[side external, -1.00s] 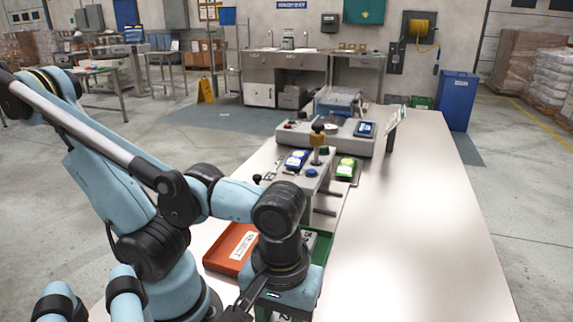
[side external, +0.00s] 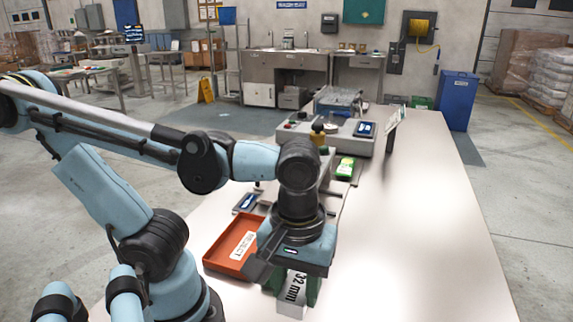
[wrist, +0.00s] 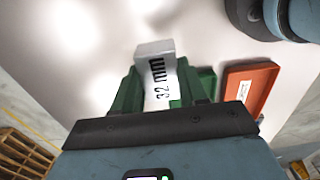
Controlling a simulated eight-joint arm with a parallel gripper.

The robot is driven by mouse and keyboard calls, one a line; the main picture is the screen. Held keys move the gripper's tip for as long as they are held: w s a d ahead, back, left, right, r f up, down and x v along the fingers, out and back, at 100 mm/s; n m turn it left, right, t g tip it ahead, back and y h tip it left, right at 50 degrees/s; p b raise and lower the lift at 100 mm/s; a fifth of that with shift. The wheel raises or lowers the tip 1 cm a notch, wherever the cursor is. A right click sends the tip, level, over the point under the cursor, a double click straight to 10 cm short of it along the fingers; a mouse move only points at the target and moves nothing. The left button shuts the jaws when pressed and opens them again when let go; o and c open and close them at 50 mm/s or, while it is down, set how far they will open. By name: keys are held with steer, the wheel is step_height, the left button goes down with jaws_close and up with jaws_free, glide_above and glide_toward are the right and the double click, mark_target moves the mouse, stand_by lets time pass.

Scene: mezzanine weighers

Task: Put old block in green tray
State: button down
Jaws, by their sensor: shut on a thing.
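The block is a pale grey piece marked "32 mm" (side external: 291,292); it also shows in the wrist view (wrist: 157,70). My gripper (wrist: 160,88) has green fingers, one on each side of the block, and is shut on it. A small part of the green tray (wrist: 208,77) shows beside the right finger in the wrist view. Most of the tray is hidden behind my gripper in the side view.
An orange-red tray labelled "REJECT" (side external: 230,250) lies left of my gripper. A small dark device (side external: 246,203) is behind it. The table's right side (side external: 420,220) is clear.

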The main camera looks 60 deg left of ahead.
steer(key=w+a+f, duration=0.2)
steer(key=a, duration=0.2)
steer(key=w+a+f, duration=0.2)
steer(key=a, duration=0.3)
steer(key=w+a+f, duration=0.2)
steer(key=a, duration=0.2)
steer(key=shift+w+a+f, duration=0.35)
steer(key=shift+a+f, duration=0.05)
steer(key=shift+f, duration=2)
steer(key=c, duration=0.6)
jaws_free()
steer(key=shift+f, duration=0.15)
